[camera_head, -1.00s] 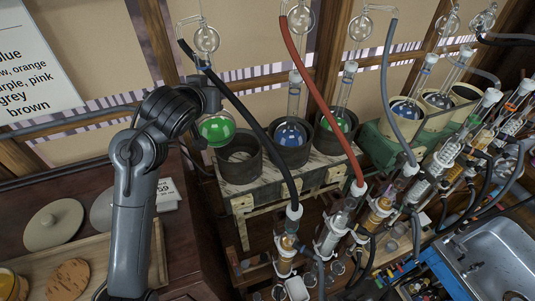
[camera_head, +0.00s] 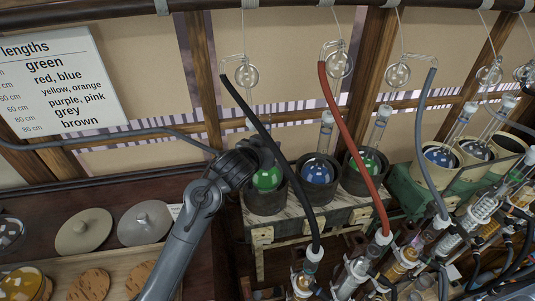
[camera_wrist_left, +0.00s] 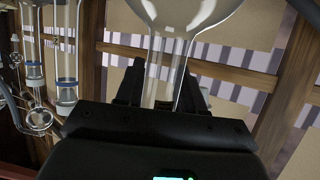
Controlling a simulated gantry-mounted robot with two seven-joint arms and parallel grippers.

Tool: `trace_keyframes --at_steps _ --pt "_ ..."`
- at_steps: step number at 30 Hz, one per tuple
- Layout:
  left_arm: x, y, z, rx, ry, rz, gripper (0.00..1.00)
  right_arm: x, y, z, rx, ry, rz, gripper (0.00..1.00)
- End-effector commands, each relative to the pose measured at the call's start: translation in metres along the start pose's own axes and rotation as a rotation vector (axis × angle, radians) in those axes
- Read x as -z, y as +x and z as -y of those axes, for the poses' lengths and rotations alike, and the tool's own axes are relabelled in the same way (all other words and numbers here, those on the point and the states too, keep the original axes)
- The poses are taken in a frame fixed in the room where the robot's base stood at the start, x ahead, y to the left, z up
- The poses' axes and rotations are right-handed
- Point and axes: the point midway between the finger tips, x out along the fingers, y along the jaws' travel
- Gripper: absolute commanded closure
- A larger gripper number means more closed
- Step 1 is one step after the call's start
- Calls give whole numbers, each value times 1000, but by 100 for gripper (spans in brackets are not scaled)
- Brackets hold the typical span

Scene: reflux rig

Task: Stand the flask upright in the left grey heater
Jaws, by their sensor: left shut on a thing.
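The flask (camera_head: 267,179), a round glass bulb with green liquid, is at the mouth of the left grey heater (camera_head: 265,203). I cannot tell whether its bottom rests on the heater. My left gripper (camera_head: 263,153) is shut on the flask's neck above the bulb. In the left wrist view a clear glass neck (camera_wrist_left: 160,75) passes between the dark fingers, with a clear rounded glass part above it in the picture. The arm hides part of the neck in the head view. My right gripper is not in view.
Two blue and green flasks stand in heaters (camera_head: 317,190) to the right, with pale heaters (camera_head: 440,172) beyond. A black hose (camera_head: 268,135) crosses close to my gripper, and a red hose (camera_head: 350,135) hangs further right. Glass bulbs (camera_head: 246,76) hang above.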

Motion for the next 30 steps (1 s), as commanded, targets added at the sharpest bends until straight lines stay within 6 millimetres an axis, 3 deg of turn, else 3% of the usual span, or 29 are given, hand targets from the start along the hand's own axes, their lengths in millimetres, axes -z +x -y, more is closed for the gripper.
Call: trace_keyframes --at_steps 9,21,22,27,30 --pt "-29 11 0 1 0 0 100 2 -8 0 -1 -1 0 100" --pt "-32 13 0 0 -1 -1 100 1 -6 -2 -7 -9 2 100" --pt "-34 14 0 0 0 1 61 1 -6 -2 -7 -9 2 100" --pt "-33 14 0 0 0 1 37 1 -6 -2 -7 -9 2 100" --pt "-33 14 0 0 0 1 37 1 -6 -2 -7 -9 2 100"
